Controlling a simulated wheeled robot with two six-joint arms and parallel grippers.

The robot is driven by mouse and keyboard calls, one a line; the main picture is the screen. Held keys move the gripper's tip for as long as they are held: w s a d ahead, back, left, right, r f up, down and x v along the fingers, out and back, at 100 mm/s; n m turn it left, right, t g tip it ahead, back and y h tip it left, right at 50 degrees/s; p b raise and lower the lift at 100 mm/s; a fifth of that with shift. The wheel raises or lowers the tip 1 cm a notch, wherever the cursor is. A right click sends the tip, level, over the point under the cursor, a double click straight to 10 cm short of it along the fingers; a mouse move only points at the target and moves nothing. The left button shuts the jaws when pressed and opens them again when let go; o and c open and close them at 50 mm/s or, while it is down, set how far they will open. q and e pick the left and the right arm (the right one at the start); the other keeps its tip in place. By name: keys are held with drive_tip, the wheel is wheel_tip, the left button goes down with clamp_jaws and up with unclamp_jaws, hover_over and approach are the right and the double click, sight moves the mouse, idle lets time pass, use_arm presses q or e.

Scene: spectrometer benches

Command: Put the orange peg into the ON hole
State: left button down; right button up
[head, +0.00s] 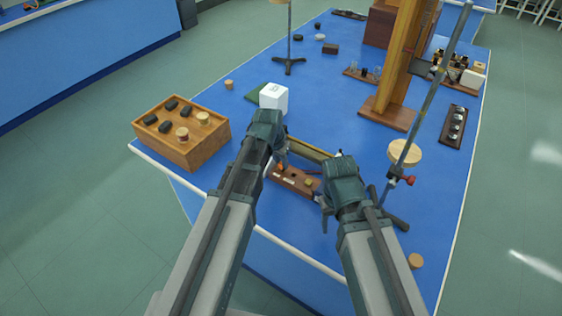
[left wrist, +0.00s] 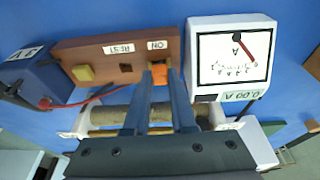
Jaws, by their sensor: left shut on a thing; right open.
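The brown wooden board (head: 283,183) lies near the front of the blue bench, partly hidden by my arms. The left wrist view shows the board (left wrist: 100,52) upside down, with an ON label (left wrist: 157,45), a REST label (left wrist: 118,49), a dark square hole (left wrist: 126,68) by REST and a yellow block (left wrist: 83,73). My left gripper (left wrist: 160,72) is shut on the orange peg (left wrist: 160,78), directly by the ON label. The ON hole is hidden; I cannot tell how deep the peg sits. My right gripper (head: 324,207) is open beside the board's right end.
A white ammeter (left wrist: 235,55) stands close beside the board. A blue battery box (left wrist: 38,80) with a red lead is at the other end. A wooden box of weights (head: 185,150) is left, and a metal stand (head: 425,110) rises right.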

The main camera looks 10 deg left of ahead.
use_arm(q)
drive_tip(key=shift+f, duration=0.3)
use_arm(e)
drive_tip(key=shift+f, duration=0.3)
use_arm(q)
drive_tip(key=c, duration=0.7)
unclamp_jaws()
drive_tip(key=shift+o, duration=0.2)
drive_tip(key=shift+r, duration=0.1)
use_arm(e)
drive_tip(key=shift+r, duration=0.15)
use_arm(q)
drive_tip(key=p+v, duration=1.3)
drive_tip(key=shift+r, duration=0.35)
use_arm(e)
wheel_tip(320, 180, up, 13)
